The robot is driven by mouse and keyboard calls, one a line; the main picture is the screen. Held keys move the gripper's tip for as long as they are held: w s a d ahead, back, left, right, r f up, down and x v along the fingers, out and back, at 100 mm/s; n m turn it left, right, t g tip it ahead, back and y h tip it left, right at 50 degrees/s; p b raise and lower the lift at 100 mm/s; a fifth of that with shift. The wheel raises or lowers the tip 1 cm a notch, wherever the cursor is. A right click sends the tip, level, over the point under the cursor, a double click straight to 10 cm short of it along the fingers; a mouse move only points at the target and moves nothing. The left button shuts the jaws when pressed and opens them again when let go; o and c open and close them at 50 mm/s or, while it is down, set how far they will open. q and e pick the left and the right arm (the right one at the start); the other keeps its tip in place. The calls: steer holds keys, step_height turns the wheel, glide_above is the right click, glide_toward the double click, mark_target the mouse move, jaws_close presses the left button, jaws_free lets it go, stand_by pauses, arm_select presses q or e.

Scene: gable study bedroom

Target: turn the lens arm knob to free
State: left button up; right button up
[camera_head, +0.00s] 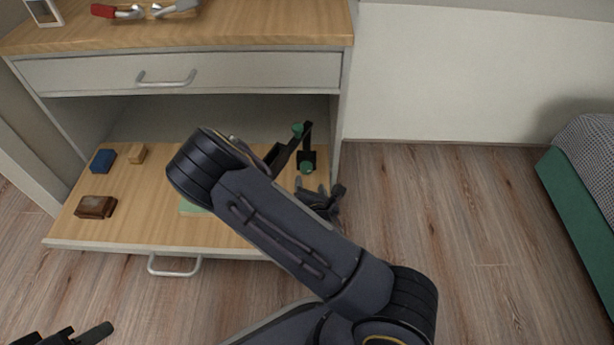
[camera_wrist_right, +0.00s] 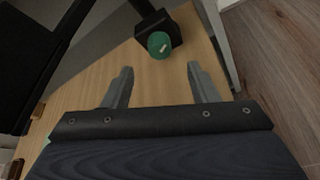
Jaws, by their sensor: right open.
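The lens arm is a dark upright stand (camera_head: 306,140) at the right end of the fold-down wooden board. It has a green knob (camera_head: 307,168) low on its block and another green piece (camera_head: 297,130) at its top. In the right wrist view a green knob (camera_wrist_right: 159,44) with a pale mark sits on a black block (camera_wrist_right: 153,28). My right gripper (camera_wrist_right: 161,78) is open and empty. The knob lies ahead of the gap between its fingers, apart from them. In the head view my right gripper (camera_head: 333,197) is partly hidden by my arm. My left gripper (camera_head: 80,336) is cut off at the lower left.
The wooden board (camera_head: 140,225) holds a blue block (camera_head: 103,159), a small wooden block (camera_head: 137,154) and a brown item (camera_head: 96,207). A dark panel (camera_wrist_right: 30,60) stands left of the knob in the wrist view. Open floor (camera_head: 440,210) lies to the right.

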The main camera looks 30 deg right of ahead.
mark_target(306, 171)
steer(key=b+x, duration=0.2)
steer(key=x, duration=0.5)
steer(key=shift+w+d, duration=0.1)
steer(key=shift+w, duration=0.3)
steer(key=shift+c, duration=0.2)
steer(key=c, duration=0.9)
